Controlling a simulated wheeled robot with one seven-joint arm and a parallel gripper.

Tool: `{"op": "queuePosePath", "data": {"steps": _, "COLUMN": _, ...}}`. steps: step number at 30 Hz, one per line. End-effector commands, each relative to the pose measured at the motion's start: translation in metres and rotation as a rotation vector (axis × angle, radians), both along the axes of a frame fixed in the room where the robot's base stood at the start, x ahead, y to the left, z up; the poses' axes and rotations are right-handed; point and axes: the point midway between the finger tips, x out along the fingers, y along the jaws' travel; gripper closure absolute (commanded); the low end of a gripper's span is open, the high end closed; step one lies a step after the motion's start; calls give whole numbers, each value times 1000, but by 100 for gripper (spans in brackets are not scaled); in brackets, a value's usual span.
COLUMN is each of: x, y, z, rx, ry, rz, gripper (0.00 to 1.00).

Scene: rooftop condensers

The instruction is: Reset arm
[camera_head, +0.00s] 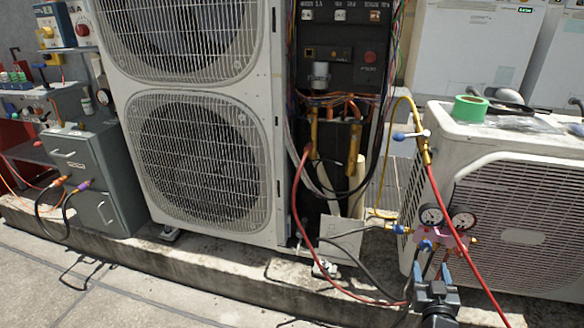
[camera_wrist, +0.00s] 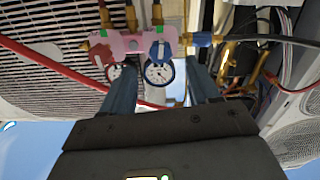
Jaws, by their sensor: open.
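My gripper (camera_head: 432,272) is at the lower right of the head view, just below a pink gauge manifold (camera_head: 440,238) with two round dials. The wrist view, which appears upside down, shows the two blue-grey fingers (camera_wrist: 162,82) apart. The manifold (camera_wrist: 135,44) spans the view beyond them, and a dial (camera_wrist: 159,73) shows between the fingers. Nothing is held between the fingers. I cannot tell whether a fingertip touches the manifold or dials.
A small condenser (camera_head: 520,215) stands at the right, with green tape (camera_head: 470,108) on top. A tall condenser (camera_head: 195,150) stands left of centre. A red hose (camera_head: 300,215) and a yellow hose (camera_head: 386,150) run near the manifold. The lower left paving (camera_head: 100,290) is mostly clear.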

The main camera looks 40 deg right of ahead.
Motion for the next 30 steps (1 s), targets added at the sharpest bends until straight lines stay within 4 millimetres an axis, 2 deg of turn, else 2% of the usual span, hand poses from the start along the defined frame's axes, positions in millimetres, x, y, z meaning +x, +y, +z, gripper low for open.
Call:
{"op": "queuePosePath", "data": {"steps": 4, "x": -1, "y": 7, "z": -1, "rx": 3, "ry": 1, "rz": 10, "gripper": 40}}
{"op": "queuePosePath", "data": {"steps": 7, "x": -4, "y": 33, "z": -4, "rx": 14, "ry": 7, "rz": 45, "gripper": 40}}
{"op": "queuePosePath", "data": {"steps": 11, "x": -18, "y": 94, "z": -5, "rx": 41, "ry": 18, "rz": 134, "gripper": 40}}
{"op": "queuePosePath", "data": {"steps": 12, "x": -24, "y": 115, "z": -3, "rx": 49, "ry": 23, "rz": 167, "gripper": 40}}
{"op": "queuePosePath", "data": {"steps": 16, "x": -49, "y": 179, "z": 7, "rx": 82, "ry": 40, "rz": 273, "gripper": 40}}
{"op": "queuePosePath", "data": {"steps": 21, "x": -90, "y": 247, "z": 32, "rx": 121, "ry": 65, "rz": 407, "gripper": 40}}
{"op": "queuePosePath", "data": {"steps": 24, "x": -117, "y": 280, "z": 52, "rx": 143, "ry": 84, "rz": 484, "gripper": 40}}
{"op": "queuePosePath", "data": {"steps": 30, "x": -167, "y": 329, "z": 102, "rx": 185, "ry": 125, "rz": 632, "gripper": 40}}
